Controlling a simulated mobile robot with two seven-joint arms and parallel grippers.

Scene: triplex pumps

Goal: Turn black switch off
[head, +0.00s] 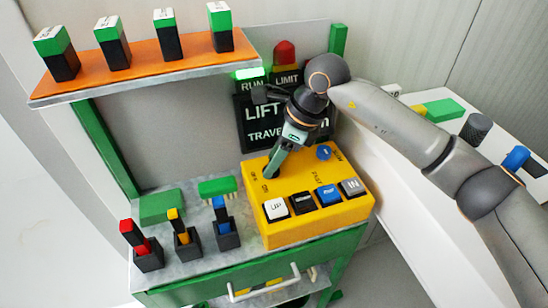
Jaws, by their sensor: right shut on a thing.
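The yellow control box (315,222) stands on the grey worktop. My right gripper (268,174) reaches down from the upper right to the back left of the box's top. Its fingers are shut there on a small switch, taken to be the black switch, which the fingertips hide. Small printed labels sit beside it, too small to read surely. Its on or off position cannot be seen. A green RUN lamp (249,74) on the panel behind is lit. My left gripper is not in view.
The box also carries a blue knob (323,152) and a front row with white (276,208), black (302,203), blue (328,194) and grey (352,187) buttons. Several small holders stand left of it. An orange shelf (140,72) overhangs the back left.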

